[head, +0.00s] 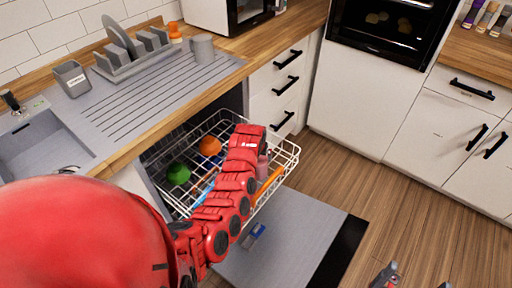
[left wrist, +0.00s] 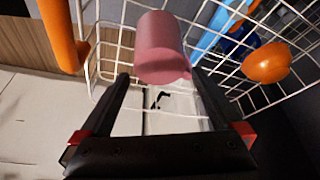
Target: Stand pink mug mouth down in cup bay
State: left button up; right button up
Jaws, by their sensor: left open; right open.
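The pink mug (left wrist: 160,48) is in the wire rack of the open dishwasher. In the left wrist view it lies ahead of my left gripper (left wrist: 158,80), whose two fingers are apart with the mug between or just beyond their tips. I cannot tell whether they touch it. In the head view a small part of the pink mug (head: 263,166) shows beside my red left arm, which hides that gripper. Which way the mug's mouth faces is unclear. My right gripper (head: 416,279) is open and empty at the bottom edge. No cup bay can be made out for certain.
The pulled-out rack (head: 287,150) also holds an orange round item (head: 210,145), a green one (head: 178,174), blue items and a long orange piece (head: 268,187). The lowered dishwasher door (head: 300,235) lies below. A grey cup (head: 202,49) and dish rack stand on the counter.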

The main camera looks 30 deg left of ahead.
pick_arm(q)
jog(key=v, duration=0.9)
dwell(0.3)
